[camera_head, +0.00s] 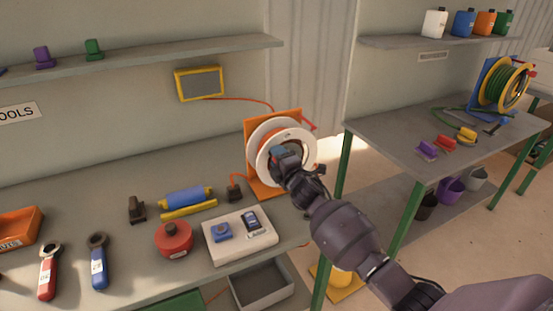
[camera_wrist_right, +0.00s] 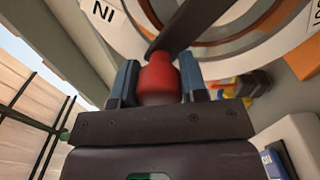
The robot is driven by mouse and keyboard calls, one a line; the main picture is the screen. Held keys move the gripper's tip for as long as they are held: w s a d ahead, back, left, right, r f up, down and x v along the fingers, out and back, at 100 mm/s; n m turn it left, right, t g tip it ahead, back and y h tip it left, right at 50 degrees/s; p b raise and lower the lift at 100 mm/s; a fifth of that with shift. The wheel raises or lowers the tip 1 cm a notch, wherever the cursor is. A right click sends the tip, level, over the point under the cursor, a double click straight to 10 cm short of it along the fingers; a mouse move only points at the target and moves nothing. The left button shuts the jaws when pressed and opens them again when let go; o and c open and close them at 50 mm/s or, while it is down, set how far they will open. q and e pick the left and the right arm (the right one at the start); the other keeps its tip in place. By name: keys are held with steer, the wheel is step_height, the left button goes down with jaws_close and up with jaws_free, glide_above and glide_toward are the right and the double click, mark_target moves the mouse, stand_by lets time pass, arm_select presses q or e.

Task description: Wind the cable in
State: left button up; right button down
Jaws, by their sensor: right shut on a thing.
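The cable reel has white side discs (camera_head: 300,140) and an orange stand (camera_head: 257,120), and stands at the right end of the near bench. Orange-red cable shows between its discs. My right gripper (camera_head: 282,153) is in front of the reel. In the right wrist view, its blue fingers (camera_wrist_right: 158,82) are shut on a red crank knob (camera_wrist_right: 158,78) at the end of a dark crank arm (camera_wrist_right: 190,22). The reel's white face (camera_wrist_right: 118,25) behind it carries the label "IN". My arm hides part of the reel in the head view. My left gripper is not in view.
An orange cable (camera_head: 245,99) runs from a yellow-framed wall box (camera_head: 199,83) towards the reel. A white control box (camera_head: 239,236) and a red round container (camera_head: 174,238) stand on the bench (camera_head: 120,190). Another table (camera_head: 400,150) stands to the right.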

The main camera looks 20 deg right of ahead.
steer(key=shift+r, duration=0.1)
steer(key=shift+d, duration=0.1)
stand_by(0.3)
steer(key=c, duration=0.7)
jaws_free()
steer(key=shift+o, duration=0.2)
steer(key=s, duration=1)
steer(key=shift+s+d+f, duration=0.2)
steer(key=shift+s+d, duration=0.15)
steer(key=shift+d, duration=0.1)
